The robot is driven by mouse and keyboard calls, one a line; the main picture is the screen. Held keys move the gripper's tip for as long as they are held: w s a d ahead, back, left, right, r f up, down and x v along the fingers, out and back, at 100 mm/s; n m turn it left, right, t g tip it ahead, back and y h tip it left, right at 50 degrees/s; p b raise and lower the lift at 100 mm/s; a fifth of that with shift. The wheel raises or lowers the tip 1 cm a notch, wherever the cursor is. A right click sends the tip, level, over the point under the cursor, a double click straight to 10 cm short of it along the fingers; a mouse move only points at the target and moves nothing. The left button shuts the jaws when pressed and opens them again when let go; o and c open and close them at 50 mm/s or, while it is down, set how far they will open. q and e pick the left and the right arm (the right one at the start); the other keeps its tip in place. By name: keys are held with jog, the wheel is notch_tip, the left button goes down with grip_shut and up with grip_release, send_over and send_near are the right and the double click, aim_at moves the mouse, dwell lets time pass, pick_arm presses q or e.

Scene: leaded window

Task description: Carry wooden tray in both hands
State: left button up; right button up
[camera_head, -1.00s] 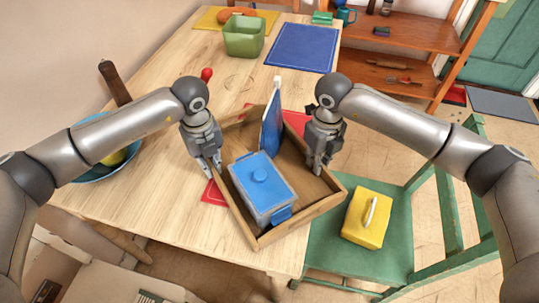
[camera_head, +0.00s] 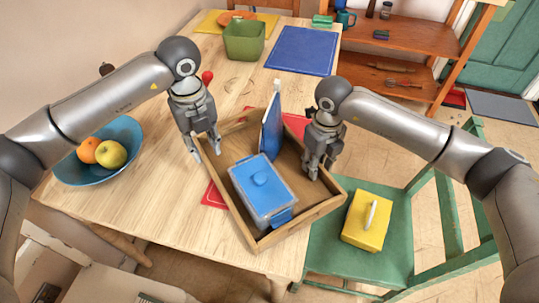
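The wooden tray (camera_head: 240,222) lies at an angle on the table, its near right corner reaching past the table edge towards the green chair. It holds a container with a blue lid (camera_head: 262,190) and an upright blue-and-white board-like thing (camera_head: 271,128). My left gripper (camera_head: 207,154) is open with its fingers apart, above the tray's left far side; I cannot tell whether it touches the rim. My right gripper (camera_head: 318,170) is at the tray's right side, its fingers pointing down close to the rim. Whether it grips the rim is unclear.
A blue bowl with fruit (camera_head: 98,165) stands on the left of the table. A green bin (camera_head: 244,40) and a blue mat (camera_head: 302,50) are at the back. A yellow box (camera_head: 367,221) sits on the green chair (camera_head: 330,252) at right. A red mat shows under the tray.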

jog(key=shift+r, duration=0.25)
pick_arm(q)
notch_tip(320, 180, up, 3)
jog(key=shift+r, duration=0.2)
pick_arm(e)
notch_tip(320, 180, up, 12)
jog(key=shift+f, duration=0.25)
